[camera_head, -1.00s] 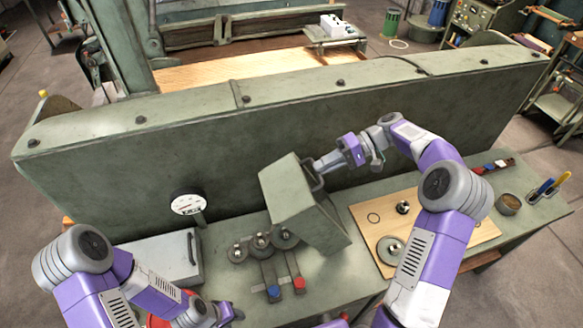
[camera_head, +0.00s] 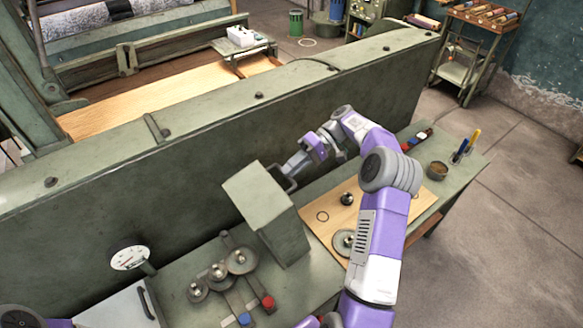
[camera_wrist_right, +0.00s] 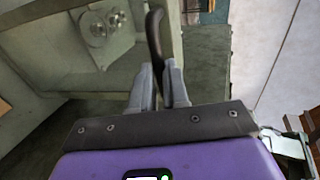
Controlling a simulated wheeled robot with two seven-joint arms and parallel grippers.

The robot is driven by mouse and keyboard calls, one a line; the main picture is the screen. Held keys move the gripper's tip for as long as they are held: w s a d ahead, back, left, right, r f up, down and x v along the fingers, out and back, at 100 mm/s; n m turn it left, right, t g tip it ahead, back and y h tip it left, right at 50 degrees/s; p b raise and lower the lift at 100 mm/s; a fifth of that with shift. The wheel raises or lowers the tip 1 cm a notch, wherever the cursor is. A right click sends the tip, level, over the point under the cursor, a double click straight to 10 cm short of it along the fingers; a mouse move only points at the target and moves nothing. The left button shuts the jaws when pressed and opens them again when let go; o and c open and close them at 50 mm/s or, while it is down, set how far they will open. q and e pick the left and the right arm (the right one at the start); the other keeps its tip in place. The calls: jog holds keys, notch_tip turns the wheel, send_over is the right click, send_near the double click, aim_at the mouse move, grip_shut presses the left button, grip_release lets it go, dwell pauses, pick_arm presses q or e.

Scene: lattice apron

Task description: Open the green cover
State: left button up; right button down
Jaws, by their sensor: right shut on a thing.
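The green cover (camera_head: 258,203) is a box-like metal housing at the front of the long green panel. It stands tilted up, with the gears (camera_head: 240,261) uncovered to its left. My right gripper (camera_head: 287,178) is at the dark handle on the cover's far right side. In the right wrist view, the fingers (camera_wrist_right: 159,88) are shut on the curved dark handle (camera_wrist_right: 154,35). The cover's inside shows beside them. My left gripper is out of view; only a bit of my left arm shows at the lower left corner.
A wooden board (camera_head: 323,217) with small round parts lies right of the cover. Levers with blue and red knobs (camera_head: 268,301) are below the gears. A gauge (camera_head: 129,257) and a grey-green box with a handle (camera_head: 125,307) are at left.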

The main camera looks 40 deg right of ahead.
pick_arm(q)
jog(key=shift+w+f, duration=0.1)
pick_arm(e)
jog(key=c, duration=1.1)
grip_release()
jog(key=shift+d+f, duration=0.1)
jog(key=shift+f, duration=0.75)
jog(key=shift+c, duration=0.2)
jog(key=shift+r, duration=0.3)
